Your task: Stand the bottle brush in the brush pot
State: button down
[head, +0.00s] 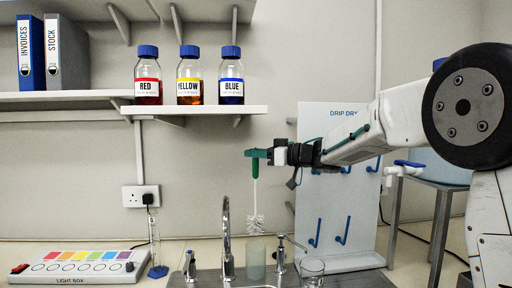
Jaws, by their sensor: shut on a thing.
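The bottle brush (256,195) hangs upright below my gripper (260,155), with a thin pale stem and white bristles at its lower end. My gripper is shut on its top end, where green shows at the fingertips. A pale, translucent cylinder that looks like the brush pot (256,262) stands directly below, behind the sink taps. The bristles are at about the height of the pot's rim. I cannot tell whether their tips are inside the mouth or just in front of or behind it.
A tall curved tap (227,238) and a tap handle (281,258) flank the pot. A clear glass beaker (312,270) stands to the right. A drip-dry rack (335,205) with blue pegs is behind. Labelled bottles stand on the shelf (195,109) above left. A light box (80,266) is at left.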

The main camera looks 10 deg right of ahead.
notch_tip(320, 180, down, 9)
dwell(0.9)
jog(key=shift+f, duration=0.1)
jog(key=c, duration=1.3)
grip_release()
jog(key=shift+d, duration=0.1)
jog(key=v, duration=0.7)
jog(key=shift+s+d, duration=0.2)
jog(key=shift+d, duration=0.1)
